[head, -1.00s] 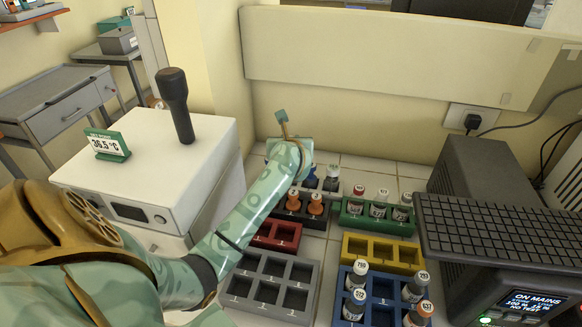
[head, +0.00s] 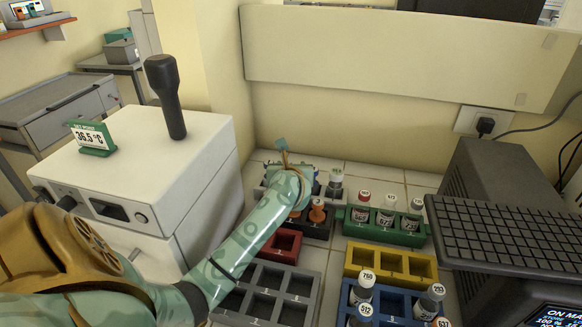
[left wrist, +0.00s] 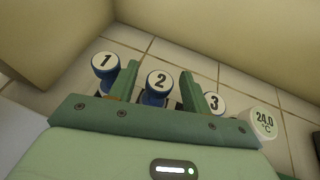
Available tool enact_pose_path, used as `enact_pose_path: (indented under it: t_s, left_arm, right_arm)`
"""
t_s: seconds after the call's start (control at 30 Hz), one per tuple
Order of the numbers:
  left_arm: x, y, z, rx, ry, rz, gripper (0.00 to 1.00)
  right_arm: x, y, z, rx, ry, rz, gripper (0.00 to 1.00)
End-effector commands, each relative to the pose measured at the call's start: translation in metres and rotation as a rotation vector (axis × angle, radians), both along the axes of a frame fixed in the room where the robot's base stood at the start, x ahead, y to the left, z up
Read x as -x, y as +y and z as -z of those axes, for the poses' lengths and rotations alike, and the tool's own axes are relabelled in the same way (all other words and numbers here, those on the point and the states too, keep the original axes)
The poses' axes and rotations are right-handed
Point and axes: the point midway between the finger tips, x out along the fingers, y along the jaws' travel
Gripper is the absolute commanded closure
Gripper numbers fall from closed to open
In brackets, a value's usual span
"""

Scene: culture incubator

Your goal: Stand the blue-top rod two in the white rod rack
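In the left wrist view, blue-top rod two (left wrist: 158,84) stands upright between my left gripper's two fingers (left wrist: 161,92), with a visible gap on each side of its cap. Blue-top rod one (left wrist: 106,64) is to its left and blue-top rod three (left wrist: 212,103) to its right, partly behind a finger. In the head view my left gripper (head: 290,172) is over the back row of racks, and its fingertips are hidden by the arm. A pale rack edge (head: 260,189), perhaps the white rod rack, shows beside it. My right gripper is not in view.
Orange-top rods (head: 317,212), a green rack of bottles (head: 388,237), a red rack (head: 283,246), a yellow rack (head: 392,263) and a grey rack (head: 268,292) crowd the front. A white incubator (head: 140,170) stands left.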

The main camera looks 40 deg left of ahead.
Motion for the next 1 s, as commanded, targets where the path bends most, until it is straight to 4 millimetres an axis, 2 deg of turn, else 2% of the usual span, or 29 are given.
enact_pose_path:
  t_s: [0.33, 0.73, 1.0]
  left_arm:
    - [0.004, -0.003, -0.007, 0.002, 0.000, 0.001, 0.52]
    - [0.064, -0.057, -0.041, 0.003, -0.001, 0.000, 0.52]
    - [0.083, -0.074, -0.049, 0.001, 0.001, 0.000, 0.52]
  right_arm:
    - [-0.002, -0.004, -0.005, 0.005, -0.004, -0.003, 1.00]
    - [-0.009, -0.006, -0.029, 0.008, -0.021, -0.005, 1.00]
    - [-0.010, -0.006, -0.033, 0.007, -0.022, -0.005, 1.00]
